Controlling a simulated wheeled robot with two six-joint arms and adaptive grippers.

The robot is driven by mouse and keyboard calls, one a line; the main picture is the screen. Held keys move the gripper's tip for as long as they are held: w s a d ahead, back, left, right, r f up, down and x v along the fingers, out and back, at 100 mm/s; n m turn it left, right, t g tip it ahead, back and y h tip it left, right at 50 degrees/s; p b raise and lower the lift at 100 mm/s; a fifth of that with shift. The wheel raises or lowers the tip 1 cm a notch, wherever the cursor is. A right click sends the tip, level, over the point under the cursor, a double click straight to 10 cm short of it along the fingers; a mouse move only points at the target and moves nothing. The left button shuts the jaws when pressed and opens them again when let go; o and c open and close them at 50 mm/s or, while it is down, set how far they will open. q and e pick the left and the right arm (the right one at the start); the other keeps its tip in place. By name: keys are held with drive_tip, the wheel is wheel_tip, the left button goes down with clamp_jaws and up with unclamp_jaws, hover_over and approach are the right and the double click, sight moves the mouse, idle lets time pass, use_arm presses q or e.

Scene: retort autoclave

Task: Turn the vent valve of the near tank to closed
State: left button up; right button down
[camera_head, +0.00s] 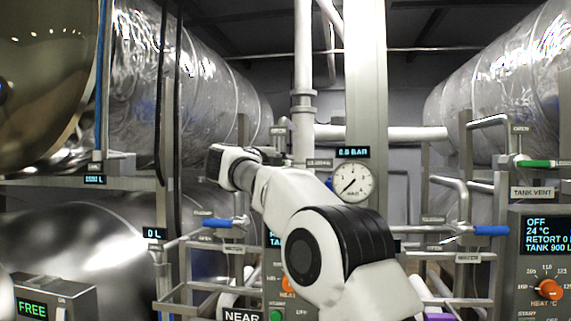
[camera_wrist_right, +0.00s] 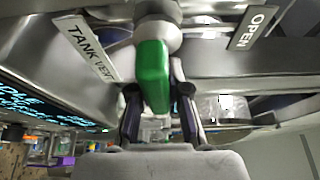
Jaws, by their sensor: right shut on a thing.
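The vent valve handle is a green lever (camera_wrist_right: 152,75) in the right wrist view. It hangs from a round metal hub between a TANK VENT plate (camera_wrist_right: 88,48) on the left and an OPEN plate (camera_wrist_right: 252,28) on the right. My right gripper (camera_wrist_right: 157,108) has one dark finger on each side of the lever and is shut on it. In the head view my right arm reaches up and left, ending at the wrist and gripper (camera_head: 226,166). This lever is hidden there behind my arm. I cannot tell the valve's exact angle. My left gripper is not in view.
A blue lever (camera_head: 218,222) sits just below my wrist, close to pipes. A pressure gauge (camera_head: 351,182) stands right of my forearm. Another green lever (camera_head: 537,163) and a blue lever (camera_head: 490,230) are at the right station. A NEAR sign (camera_head: 241,316) is at the bottom.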

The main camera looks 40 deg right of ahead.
drive_tip(key=c, duration=1.3)
unclamp_jaws()
drive_tip(key=shift+r, duration=0.2)
drive_tip(key=shift+o, duration=0.9)
drive_tip(key=shift+w+f, duration=0.1)
drive_tip(key=shift+w, duration=0.05)
drive_tip(key=v, duration=1.1)
drive_tip(key=shift+a, duration=0.3)
drive_tip(key=shift+a, duration=0.1)
drive_tip(key=shift+a+f, duration=0.1)
